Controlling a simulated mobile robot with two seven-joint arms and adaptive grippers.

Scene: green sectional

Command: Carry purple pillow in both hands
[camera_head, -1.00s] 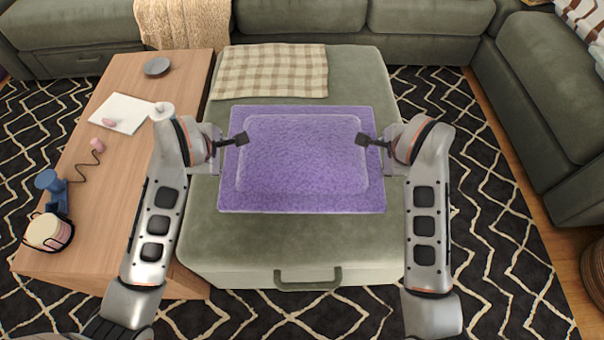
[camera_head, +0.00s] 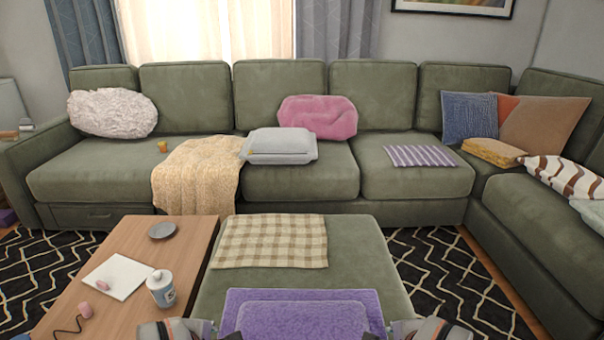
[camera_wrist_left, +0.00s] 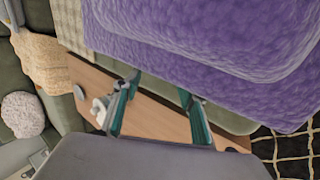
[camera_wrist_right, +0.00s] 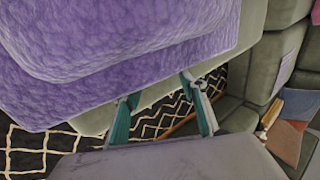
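The purple pillow (camera_head: 303,318) lies flat on the green ottoman at the bottom of the head view, its near part cut off. Both wrist views show it large beyond the fingertips, in the left wrist view (camera_wrist_left: 215,45) and in the right wrist view (camera_wrist_right: 105,50). My left gripper (camera_wrist_left: 160,86) is at its left side, with its two fingers spread and nothing between them. My right gripper (camera_wrist_right: 160,85) is at its right side, also spread and empty. Whether any fingertip touches the pillow cannot be told.
The ottoman (camera_head: 360,262) also bears a checkered cloth (camera_head: 270,241). A wooden table (camera_head: 130,315) on the left holds a jar (camera_head: 160,289), paper (camera_head: 118,276) and a grey dish (camera_head: 162,231). A green sofa (camera_head: 415,182) with several pillows spans the back and right.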

